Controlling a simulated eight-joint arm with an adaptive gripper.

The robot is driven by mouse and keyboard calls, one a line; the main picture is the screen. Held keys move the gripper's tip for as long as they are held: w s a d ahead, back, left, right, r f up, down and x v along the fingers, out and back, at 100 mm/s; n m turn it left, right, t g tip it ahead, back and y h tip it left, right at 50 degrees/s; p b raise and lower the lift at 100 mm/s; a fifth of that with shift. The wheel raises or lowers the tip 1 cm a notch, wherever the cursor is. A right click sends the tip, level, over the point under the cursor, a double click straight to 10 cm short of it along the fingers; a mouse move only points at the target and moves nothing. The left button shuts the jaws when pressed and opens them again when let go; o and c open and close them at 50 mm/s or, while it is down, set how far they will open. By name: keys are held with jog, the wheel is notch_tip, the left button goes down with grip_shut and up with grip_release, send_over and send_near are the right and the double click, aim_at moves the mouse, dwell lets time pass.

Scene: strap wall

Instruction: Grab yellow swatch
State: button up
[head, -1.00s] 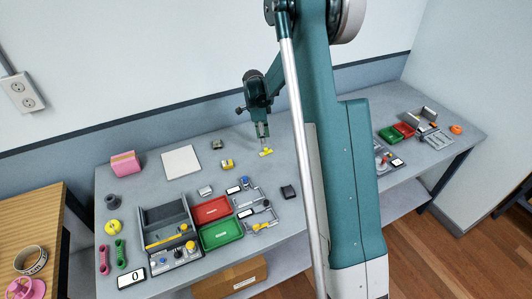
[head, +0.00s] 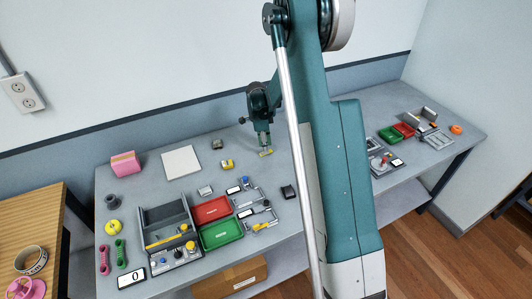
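The yellow swatch (head: 265,154) is a small flat yellow piece lying on the grey table, near the back middle. My gripper (head: 264,147) points down right over it, with its fingertips at or just above the swatch. The two fingers look apart, with a narrow gap between them. The fingertips cover part of the swatch, and I cannot tell whether they touch it.
A white square plate (head: 181,162) lies farther left. A red tray (head: 211,210) and a green tray (head: 221,233) are nearer the front. A dark block (head: 288,192) lies front right.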

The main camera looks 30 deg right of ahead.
jog(key=shift+d+f, duration=0.1)
jog(key=shift+f, duration=0.75)
grip_shut()
